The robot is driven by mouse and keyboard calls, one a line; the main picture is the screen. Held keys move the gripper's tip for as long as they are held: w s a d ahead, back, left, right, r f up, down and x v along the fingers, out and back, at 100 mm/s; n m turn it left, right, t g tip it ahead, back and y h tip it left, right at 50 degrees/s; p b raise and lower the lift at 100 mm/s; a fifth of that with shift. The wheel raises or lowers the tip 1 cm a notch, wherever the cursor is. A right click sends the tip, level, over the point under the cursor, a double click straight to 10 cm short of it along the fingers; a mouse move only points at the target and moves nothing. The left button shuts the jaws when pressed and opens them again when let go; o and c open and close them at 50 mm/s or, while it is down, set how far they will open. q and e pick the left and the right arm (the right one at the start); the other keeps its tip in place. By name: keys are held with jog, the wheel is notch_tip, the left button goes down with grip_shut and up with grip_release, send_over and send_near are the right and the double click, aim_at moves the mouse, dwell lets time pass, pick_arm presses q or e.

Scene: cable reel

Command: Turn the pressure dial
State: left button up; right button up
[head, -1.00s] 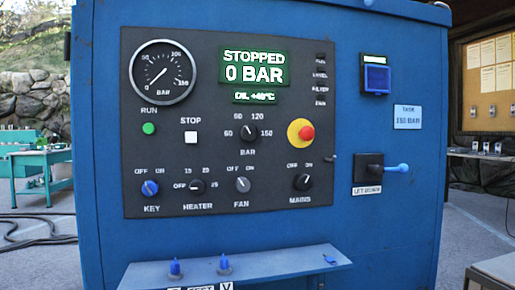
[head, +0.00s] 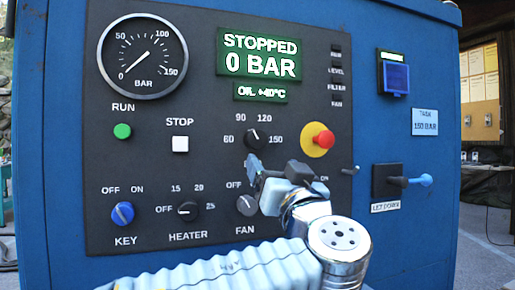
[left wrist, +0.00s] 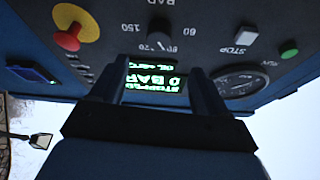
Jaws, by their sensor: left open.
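The pressure dial (head: 257,138) is a black knob marked 60, 90, 120 and 150 in the middle of the dark control panel; its pointer is too small to read surely. It also shows upside down in the left wrist view (left wrist: 158,40). The display (head: 259,54) reads STOPPED, 0 BAR, and the gauge (head: 142,50) needle is near 0. My left gripper (head: 274,170) is open and empty, just below the dial in the head view. In the left wrist view its two fingers (left wrist: 157,88) stand apart, with the dial beyond their tips. My right gripper is not in view.
A red emergency button (head: 322,139) on a yellow base sits right of the dial. The STOP button (head: 180,144), green RUN button (head: 122,131) and fan knob (head: 247,205) are close by. A let-down lever (head: 410,181) sticks out at the right. A card (head: 425,122) reads 150 BAR.

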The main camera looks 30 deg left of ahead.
aim_at(257, 142)
pick_arm(q)
jog(key=p+x, duration=0.4)
jog(key=x, duration=0.7)
jog(key=shift+w+a+r, duration=0.15)
jog(key=shift+w+a, duration=0.3)
jog(key=shift+w, duration=0.05)
jog(key=shift+c, duration=0.2)
jog(key=c, duration=1)
